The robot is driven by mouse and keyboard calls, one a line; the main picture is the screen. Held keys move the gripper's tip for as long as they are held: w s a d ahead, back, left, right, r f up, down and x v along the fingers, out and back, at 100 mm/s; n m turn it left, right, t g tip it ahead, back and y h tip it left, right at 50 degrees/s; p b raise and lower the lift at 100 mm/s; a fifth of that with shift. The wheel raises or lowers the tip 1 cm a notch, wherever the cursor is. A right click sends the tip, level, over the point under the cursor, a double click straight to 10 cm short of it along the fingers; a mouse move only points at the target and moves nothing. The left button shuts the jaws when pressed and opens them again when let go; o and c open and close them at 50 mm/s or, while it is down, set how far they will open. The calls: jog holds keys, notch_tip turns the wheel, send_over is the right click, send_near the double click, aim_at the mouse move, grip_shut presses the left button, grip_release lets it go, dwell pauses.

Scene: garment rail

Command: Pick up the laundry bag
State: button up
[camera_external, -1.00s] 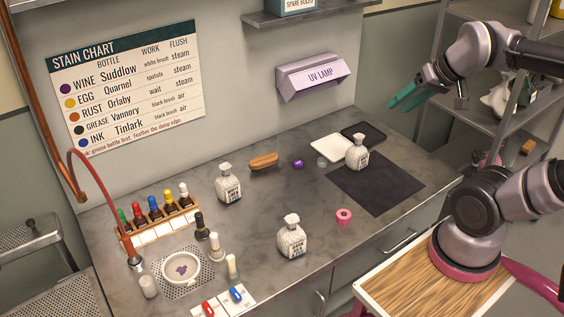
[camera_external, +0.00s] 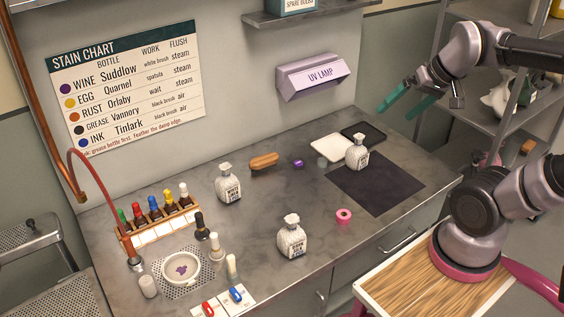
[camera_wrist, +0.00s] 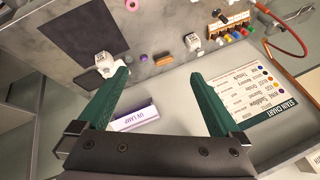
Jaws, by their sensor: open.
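I cannot tell for certain which thing is the laundry bag. A pale, lumpy, bag-like thing with some green on it (camera_external: 497,97) sits on the rack shelf at the right, partly behind my arm. My gripper (camera_external: 406,105) is open and empty, in the air above the right end of the counter, to the left of that shelf. In the wrist view its two teal fingers (camera_wrist: 158,78) stand wide apart with nothing between them. The pale thing does not show clearly in the wrist view.
Three white labelled bottles stand on the counter: one by the dark mat (camera_external: 357,152), one at the front (camera_external: 291,238), one at the left (camera_external: 228,184). A UV lamp (camera_external: 312,76) juts from the wall. The metal rack (camera_external: 478,118) stands behind my arm.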

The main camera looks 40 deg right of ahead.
jog(key=w+a+f+m+g+y, duration=0.45)
jog(key=f+g+y, duration=0.2)
jog(key=f, duration=0.35)
jog(key=w+d+f+m+t+y, duration=0.2)
jog(key=w+f+m+t+y, duration=0.1)
jog(key=w+m, duration=0.15)
jog(key=w+d+f+m+t+y, duration=0.2)
jog(key=w+m+y, duration=0.15)
jog(key=w, duration=0.25)
jog(key=w+d+f+m+t+h, duration=0.3)
jog(key=w+d+f+m+t, duration=0.3)
jog(key=d+f+m+t, duration=0.4)
jog(key=m+t+h, duration=0.3)
jog(key=m+h, duration=0.5)
jog(key=h, duration=0.2)
send_near(357, 153)
jog(key=shift+w+d+f, duration=0.55)
jog(key=shift+f, duration=0.05)
jog(key=shift+d+f+h, duration=0.15)
jog(key=shift+f+h, duration=0.15)
jog(key=shift+h, duration=0.1)
jog(key=w, duration=1)
jog(key=shift+w+a, duration=0.25)
jog(key=shift+a, duration=0.1)
jog(key=c, duration=1.2)
jog(key=shift+c, duration=0.2)
